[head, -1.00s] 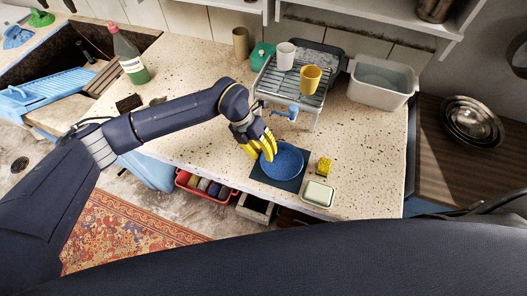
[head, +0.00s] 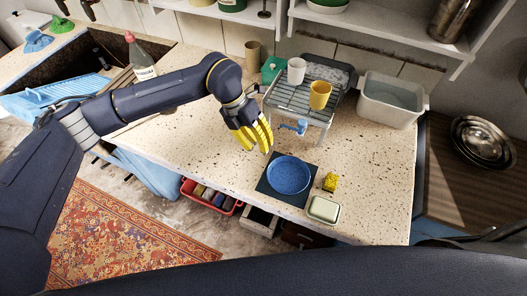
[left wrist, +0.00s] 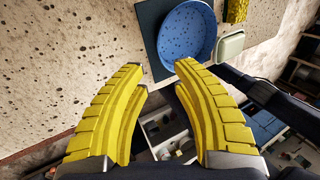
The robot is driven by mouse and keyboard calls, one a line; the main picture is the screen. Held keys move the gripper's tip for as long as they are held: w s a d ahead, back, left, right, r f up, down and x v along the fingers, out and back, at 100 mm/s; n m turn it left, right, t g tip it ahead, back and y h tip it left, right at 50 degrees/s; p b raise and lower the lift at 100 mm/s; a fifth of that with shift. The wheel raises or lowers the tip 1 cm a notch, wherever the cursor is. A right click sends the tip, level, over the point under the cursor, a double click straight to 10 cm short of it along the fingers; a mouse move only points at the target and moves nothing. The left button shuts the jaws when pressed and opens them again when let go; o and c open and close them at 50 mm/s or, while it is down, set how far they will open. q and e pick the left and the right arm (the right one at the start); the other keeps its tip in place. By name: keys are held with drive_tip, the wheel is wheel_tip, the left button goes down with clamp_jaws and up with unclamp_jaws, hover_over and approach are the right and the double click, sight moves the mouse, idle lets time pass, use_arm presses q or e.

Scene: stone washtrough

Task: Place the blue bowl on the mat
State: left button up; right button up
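The blue bowl (head: 289,175) sits upright on the dark mat (head: 271,198) near the counter's front edge. The bowl also shows in the left wrist view (left wrist: 187,36), with a strip of the mat (left wrist: 149,28) beside it. My left gripper (head: 255,146) is above the counter, up and to the left of the bowl, apart from it. In the left wrist view its yellow fingers (left wrist: 160,88) are spread, with nothing between them. My right gripper is not in view.
A yellow sponge (head: 330,181) and a soap dish (head: 323,210) lie right of the mat. Behind stands a dish rack (head: 296,97) with a white cup (head: 296,71) and a yellow cup (head: 319,95). A grey tub (head: 390,103) is at the right. The counter left of the mat is clear.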

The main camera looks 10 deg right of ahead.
use_arm(q)
drive_tip(key=shift+v, duration=0.9)
